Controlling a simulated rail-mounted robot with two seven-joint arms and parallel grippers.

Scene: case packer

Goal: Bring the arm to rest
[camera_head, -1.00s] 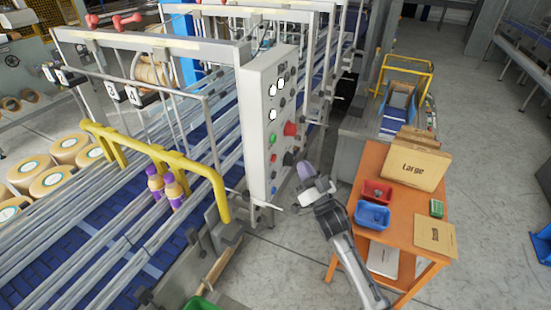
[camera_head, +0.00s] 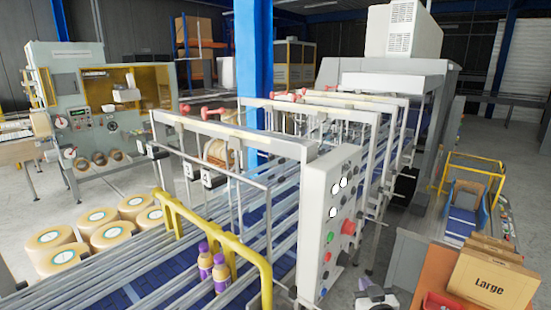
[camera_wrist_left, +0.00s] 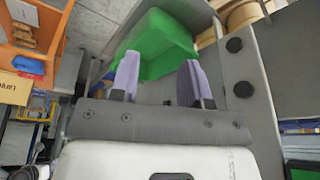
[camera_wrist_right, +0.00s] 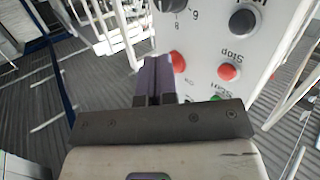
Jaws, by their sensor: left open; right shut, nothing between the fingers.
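My right gripper (camera_head: 370,289) is at the bottom edge of the head view, just right of the control panel (camera_head: 328,225). Most of its arm is out of that view. In the right wrist view the gripper (camera_wrist_right: 153,72) has its purple fingers together with nothing between them, in front of the panel face (camera_wrist_right: 205,55) with its red and green buttons. My left gripper (camera_wrist_left: 158,82) shows only in its own wrist view. Its purple fingers are apart and empty, with a green bin (camera_wrist_left: 160,40) beyond them.
The conveyor machine with a yellow guard rail (camera_head: 215,232) fills the middle. Purple-capped bottles (camera_head: 213,270) stand on its belt. An orange table (camera_head: 432,272) with a box marked Large (camera_head: 490,282) is at the right.

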